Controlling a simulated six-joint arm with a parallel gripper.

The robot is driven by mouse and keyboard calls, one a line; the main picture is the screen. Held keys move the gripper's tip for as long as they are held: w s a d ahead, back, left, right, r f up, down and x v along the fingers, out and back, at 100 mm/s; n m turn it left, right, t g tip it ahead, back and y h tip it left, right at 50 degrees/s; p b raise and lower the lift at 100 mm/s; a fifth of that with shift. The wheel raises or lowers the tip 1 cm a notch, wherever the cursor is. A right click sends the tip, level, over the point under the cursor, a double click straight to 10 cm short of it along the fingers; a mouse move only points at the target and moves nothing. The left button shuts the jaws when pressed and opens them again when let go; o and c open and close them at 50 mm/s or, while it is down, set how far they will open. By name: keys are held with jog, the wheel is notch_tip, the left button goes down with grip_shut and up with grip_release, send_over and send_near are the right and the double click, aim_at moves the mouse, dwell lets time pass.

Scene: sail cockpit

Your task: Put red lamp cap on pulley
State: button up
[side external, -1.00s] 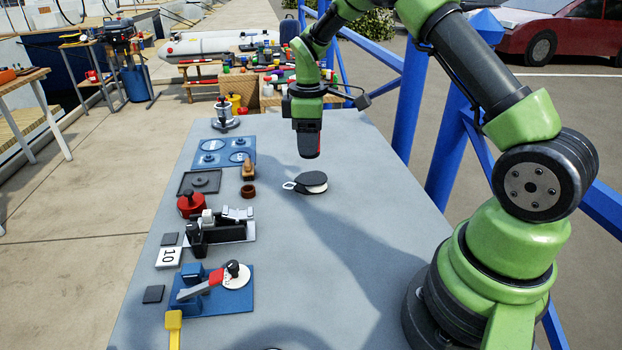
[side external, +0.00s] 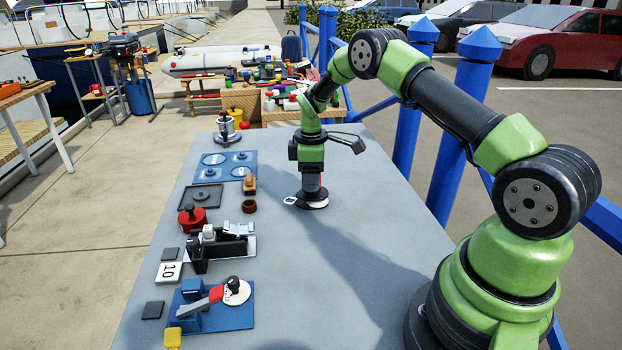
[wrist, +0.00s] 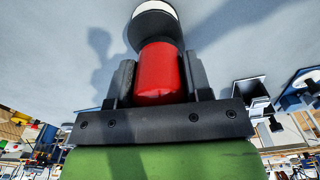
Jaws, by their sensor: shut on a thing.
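The red lamp cap (wrist: 158,75) is held between the two dark fingers of my gripper (wrist: 158,72) in the wrist view. In the side view my gripper (side external: 312,188) points down right over the pulley, and only a sliver of red shows. The pulley (side external: 316,204) is a black and white rounded block with a pale ring at its left end, lying flat on the grey table. In the wrist view the pulley (wrist: 152,20) shows just beyond the cap. I cannot tell whether the cap touches it.
A row of items lines the table's left side: a blue plate (side external: 224,166), a dark tray (side external: 202,195), a red pot (side external: 192,217), a black fixture (side external: 222,245) and a blue lever base (side external: 215,308). The table (side external: 330,290) is clear in front of the pulley.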

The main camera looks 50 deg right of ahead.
jog(key=shift+f, duration=0.35)
jog(key=o, duration=0.9)
jog(key=shift+f, duration=0.15)
